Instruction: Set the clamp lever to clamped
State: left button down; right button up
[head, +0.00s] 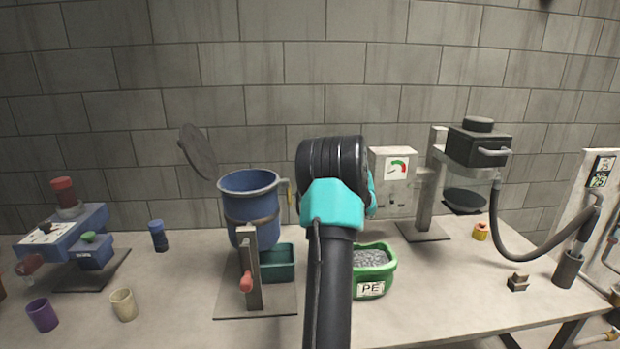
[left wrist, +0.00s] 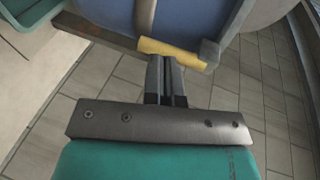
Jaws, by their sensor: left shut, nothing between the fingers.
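The clamp lever, as far as I can tell, is the yellow handle (head: 289,193) at the right side of the blue drum (head: 246,207). In the left wrist view the yellow handle (left wrist: 172,53) crosses just beyond my fingertips, with a grey block at its right end. My left gripper (left wrist: 166,62) is shut and empty, its tips right at the handle; I cannot tell whether they touch it. In the head view my arm hides the fingers. My right gripper is not in view.
The drum's round lid (head: 198,151) stands open. In front is a post with a red-handled lever (head: 247,281). A teal bin (head: 278,263) and a green tub marked PE (head: 373,272) stand close by. A gauge box (head: 392,178) and a black-headed machine (head: 478,145) stand to the right.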

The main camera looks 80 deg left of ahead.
pick_arm(q)
jog(key=f+v, duration=0.2)
jog(key=v, duration=1.2)
jog(key=shift+w, duration=0.25)
